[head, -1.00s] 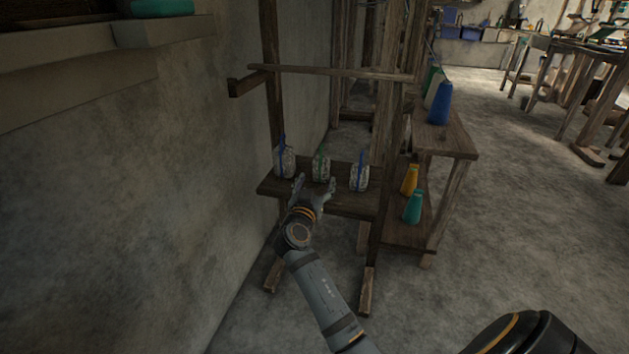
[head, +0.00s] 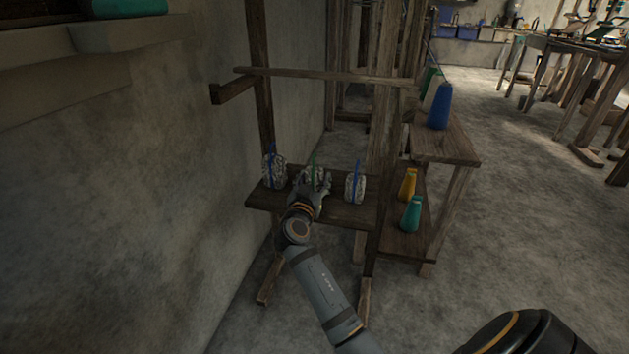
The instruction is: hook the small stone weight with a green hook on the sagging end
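Three speckled grey stone weights stand in a row on a low wooden bench (head: 345,212). The middle one (head: 316,174) has a green hook (head: 314,158) upright on top. The left stone (head: 274,176) and the right stone (head: 355,188) have blue hooks. A wooden bar (head: 320,75) runs above the bench and tilts slightly down to the right.
A bracket (head: 233,91) juts out below the bar's left end. Posts and a wall close in the left side. Floor to the right is open.

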